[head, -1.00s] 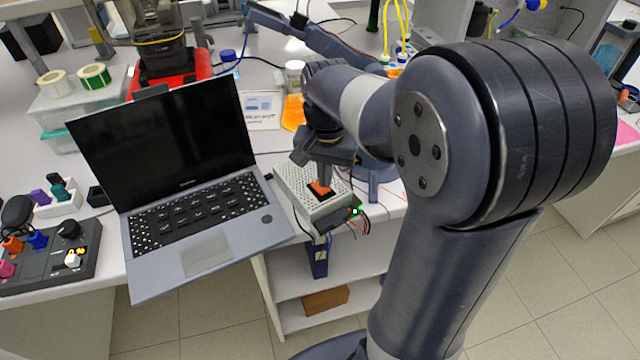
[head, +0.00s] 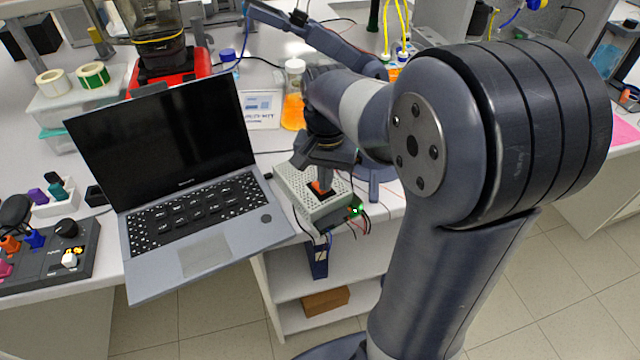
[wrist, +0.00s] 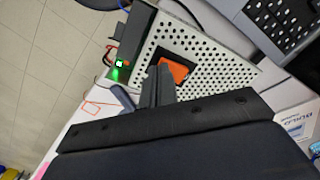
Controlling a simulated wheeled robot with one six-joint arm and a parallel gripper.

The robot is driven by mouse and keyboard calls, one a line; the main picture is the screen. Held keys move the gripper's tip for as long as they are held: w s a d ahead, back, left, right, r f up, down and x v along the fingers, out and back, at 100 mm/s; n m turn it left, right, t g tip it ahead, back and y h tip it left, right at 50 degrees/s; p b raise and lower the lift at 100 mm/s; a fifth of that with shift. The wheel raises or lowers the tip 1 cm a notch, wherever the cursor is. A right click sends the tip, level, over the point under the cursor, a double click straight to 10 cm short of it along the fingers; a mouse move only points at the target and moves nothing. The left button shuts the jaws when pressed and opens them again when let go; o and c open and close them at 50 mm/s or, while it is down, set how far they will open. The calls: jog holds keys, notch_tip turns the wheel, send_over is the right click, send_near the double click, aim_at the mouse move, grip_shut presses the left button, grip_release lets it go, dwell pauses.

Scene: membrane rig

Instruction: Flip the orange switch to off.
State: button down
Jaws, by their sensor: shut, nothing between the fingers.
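The orange switch (head: 319,187) is a rocker in a black frame on top of a pale perforated box at the bench's front edge. In the wrist view the orange rocker (wrist: 173,74) shows beside my fingertips. My gripper (head: 322,176) points down over the box, its fingers shut and empty. In the wrist view the fingertips (wrist: 158,72) are at the edge of the switch; I cannot tell whether they touch it. Part of the switch is hidden behind the fingers. Which way the rocker is tilted is not clear.
The perforated box (head: 293,178) has a green light (head: 355,210) and loose wires on its right side. An open laptop (head: 205,262) stands close on its left. A jar of orange liquid (head: 293,112) stands behind. A control panel (head: 40,268) is at far left.

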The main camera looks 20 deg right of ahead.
jog(key=shift+f, duration=0.3)
jog(key=shift+r, duration=0.15)
notch_tip(320, 180, up, 7)
jog(key=p, duration=0.6)
jog(key=shift+f, duration=0.2)
notch_tip(320, 180, down, 7)
jog(key=b, duration=0.6)
jog(key=shift+r, duration=0.15)
dwell(0.3)
